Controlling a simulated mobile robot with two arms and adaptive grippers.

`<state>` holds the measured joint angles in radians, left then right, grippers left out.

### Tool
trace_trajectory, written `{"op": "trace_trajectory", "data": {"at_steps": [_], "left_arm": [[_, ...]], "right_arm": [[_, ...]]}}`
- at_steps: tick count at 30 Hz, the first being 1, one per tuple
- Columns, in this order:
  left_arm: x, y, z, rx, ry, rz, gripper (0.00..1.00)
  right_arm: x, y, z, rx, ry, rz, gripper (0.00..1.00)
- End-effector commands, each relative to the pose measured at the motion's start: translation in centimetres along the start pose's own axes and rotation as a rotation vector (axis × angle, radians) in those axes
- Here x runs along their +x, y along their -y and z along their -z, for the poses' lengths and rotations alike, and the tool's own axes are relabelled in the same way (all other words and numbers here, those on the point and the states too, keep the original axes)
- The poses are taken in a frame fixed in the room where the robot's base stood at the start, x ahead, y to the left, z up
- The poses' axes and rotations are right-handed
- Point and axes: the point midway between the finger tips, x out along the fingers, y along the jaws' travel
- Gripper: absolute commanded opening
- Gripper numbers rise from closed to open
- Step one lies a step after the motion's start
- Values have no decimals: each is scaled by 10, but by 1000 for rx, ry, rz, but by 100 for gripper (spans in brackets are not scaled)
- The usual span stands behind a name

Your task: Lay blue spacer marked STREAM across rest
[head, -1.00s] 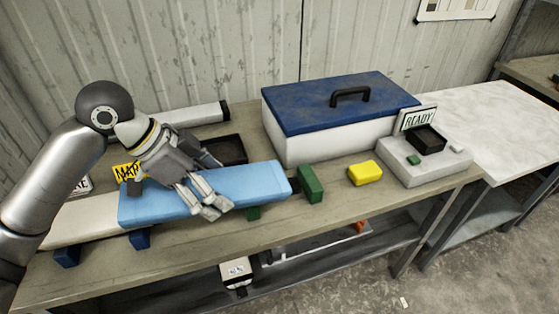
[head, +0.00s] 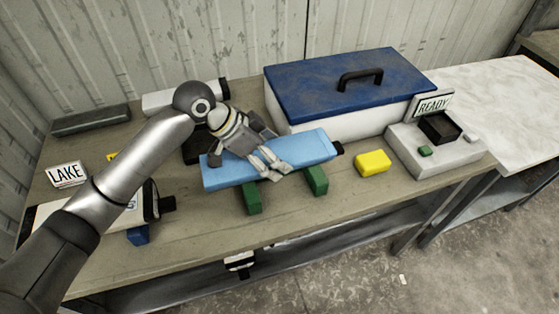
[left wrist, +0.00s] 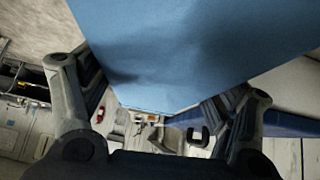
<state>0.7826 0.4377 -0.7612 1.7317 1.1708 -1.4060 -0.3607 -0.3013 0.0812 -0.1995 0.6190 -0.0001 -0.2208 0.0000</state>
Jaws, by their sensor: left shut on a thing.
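The light blue spacer (head: 310,149) is a long box lying slantwise over two green blocks (head: 252,197) (head: 317,181). No STREAM marking is readable on it. My left gripper (head: 272,170) is shut on the spacer from above, near its middle. In the left wrist view the spacer (left wrist: 185,50) fills the top between the fingers (left wrist: 160,110). The spacer overlaps the blocks' far ends in the picture; I cannot tell whether it touches them. My right gripper is not in view.
A blue-lidded white box (head: 350,85) stands behind. A yellow block (head: 372,162) and grey READY unit (head: 435,150) are to the right. A white liner (head: 55,216), a dark blue support (head: 138,236) and a LAKE sign (head: 67,174) are at left. The front edge is close.

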Motion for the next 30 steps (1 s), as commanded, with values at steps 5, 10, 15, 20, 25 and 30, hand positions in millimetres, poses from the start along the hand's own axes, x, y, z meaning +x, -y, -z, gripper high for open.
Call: {"op": "trace_trajectory", "data": {"at_steps": [5, 10, 15, 20, 25, 30], "left_arm": [[17, 4, 1, 0, -1, 0, 24], [35, 6, -2, -3, 3, -2, 24], [52, 8, -15, -2, 1, 1, 24], [55, 8, -17, 1, 0, 2, 24], [56, 8, -18, 1, 0, 2, 24], [58, 9, -20, 1, 0, 1, 86]], "right_arm": [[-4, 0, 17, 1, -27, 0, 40], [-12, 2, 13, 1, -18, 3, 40], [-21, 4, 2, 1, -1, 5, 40], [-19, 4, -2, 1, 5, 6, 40], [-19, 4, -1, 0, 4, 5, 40], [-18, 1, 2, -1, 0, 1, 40]]}}
